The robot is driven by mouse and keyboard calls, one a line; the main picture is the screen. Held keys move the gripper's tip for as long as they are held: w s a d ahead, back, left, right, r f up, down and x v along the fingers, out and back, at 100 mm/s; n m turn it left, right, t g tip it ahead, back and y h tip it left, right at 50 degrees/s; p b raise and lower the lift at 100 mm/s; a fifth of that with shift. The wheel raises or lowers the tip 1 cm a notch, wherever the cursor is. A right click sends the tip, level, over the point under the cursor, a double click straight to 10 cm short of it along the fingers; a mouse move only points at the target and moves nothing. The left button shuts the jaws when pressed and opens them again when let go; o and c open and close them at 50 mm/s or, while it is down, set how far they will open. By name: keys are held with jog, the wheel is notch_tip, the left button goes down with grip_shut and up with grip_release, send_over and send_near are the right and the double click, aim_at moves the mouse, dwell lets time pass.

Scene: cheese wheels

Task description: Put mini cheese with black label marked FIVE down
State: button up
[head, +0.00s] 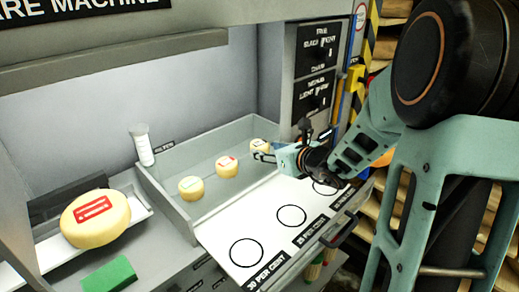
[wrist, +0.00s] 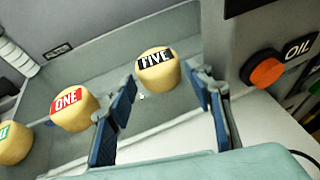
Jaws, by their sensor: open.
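The mini cheese with the black label marked FIVE (wrist: 158,75) stands in the grey tray, between and just beyond my open fingertips in the wrist view. In the head view this cheese (head: 258,146) is at the tray's far right end, beside my gripper. My gripper (wrist: 165,100) is open, with a finger on each side of the space in front of the cheese; it also shows in the head view (head: 266,157). I cannot tell whether a finger touches the cheese.
A cheese with a red ONE label (wrist: 70,107) stands left of it, then one with a green label (wrist: 12,143). A white board with black circles (head: 262,222) lies in front of the tray. A large cheese wheel (head: 95,220), green block (head: 110,274) and orange OIL button (wrist: 267,70) are nearby.

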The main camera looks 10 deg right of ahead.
aim_at(265, 148)
jog(key=x, duration=0.4)
jog(key=shift+w+a, duration=0.25)
jog(key=shift+w, duration=0.1)
jog(key=c, duration=1)
jog(key=shift+r+p, duration=0.15)
jog(key=shift+p, duration=0.2)
